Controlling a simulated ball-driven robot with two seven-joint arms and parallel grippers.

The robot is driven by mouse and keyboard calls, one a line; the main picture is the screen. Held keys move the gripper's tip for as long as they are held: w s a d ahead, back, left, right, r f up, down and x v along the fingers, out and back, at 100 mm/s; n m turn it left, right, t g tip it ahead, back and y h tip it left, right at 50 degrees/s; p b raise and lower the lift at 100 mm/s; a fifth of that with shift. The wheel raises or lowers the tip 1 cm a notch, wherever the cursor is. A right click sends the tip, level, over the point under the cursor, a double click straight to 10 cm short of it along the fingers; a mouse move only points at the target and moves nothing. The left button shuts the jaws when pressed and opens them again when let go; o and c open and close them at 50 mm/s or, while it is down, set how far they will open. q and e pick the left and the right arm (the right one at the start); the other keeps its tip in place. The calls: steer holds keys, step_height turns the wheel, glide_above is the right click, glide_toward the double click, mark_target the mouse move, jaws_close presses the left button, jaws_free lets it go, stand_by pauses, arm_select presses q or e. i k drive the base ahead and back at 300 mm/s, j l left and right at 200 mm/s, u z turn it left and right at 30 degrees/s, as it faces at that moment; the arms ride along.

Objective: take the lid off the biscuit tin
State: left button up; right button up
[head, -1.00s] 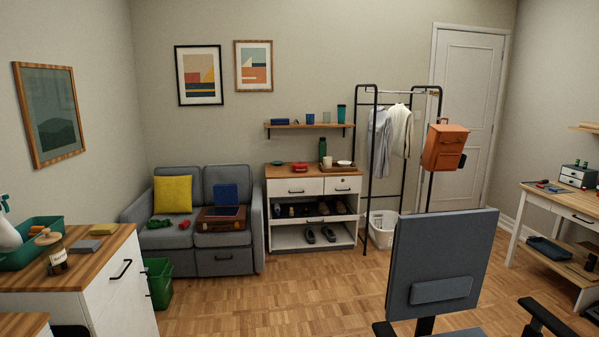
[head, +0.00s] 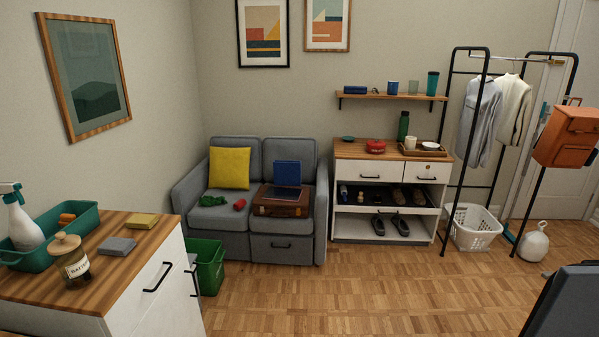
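A small round red tin (head: 375,146), which looks like the biscuit tin, stands on the wooden top of the white shoe cabinet (head: 349,150) against the far wall. It appears closed, with a darker bit on top, but it is too small to make out the lid's edge or its lettering clearly. Neither of my grippers shows in the head view.
A tray (head: 437,153) with cups is right of the tin. A green bin (head: 208,267) and grey sofa (head: 236,219) are left. Floor (head: 350,295) ahead is clear; an office chair (head: 566,305) is right.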

mark_target(376, 144)
steer(key=i+z, duration=0.15)
steer(key=i, duration=0.35)
steer(key=i+z, duration=0.2)
steer(key=i, duration=0.35)
steer(key=i+z, duration=0.15)
steer(key=i, duration=0.35)
steer(key=i+j+z, duration=0.2)
steer(key=i, duration=0.35)
steer(key=i+z, duration=0.3)
steer(key=i, duration=0.3)
steer(key=i+z, duration=0.3)
steer(key=i, duration=0.25)
steer(key=i+l+u, duration=0.2)
steer(key=i, duration=0.2)
steer(key=i+u, duration=0.25)
steer(key=i+l+u, duration=0.2)
steer(key=i, duration=0.25)
steer(key=l, duration=0.05)
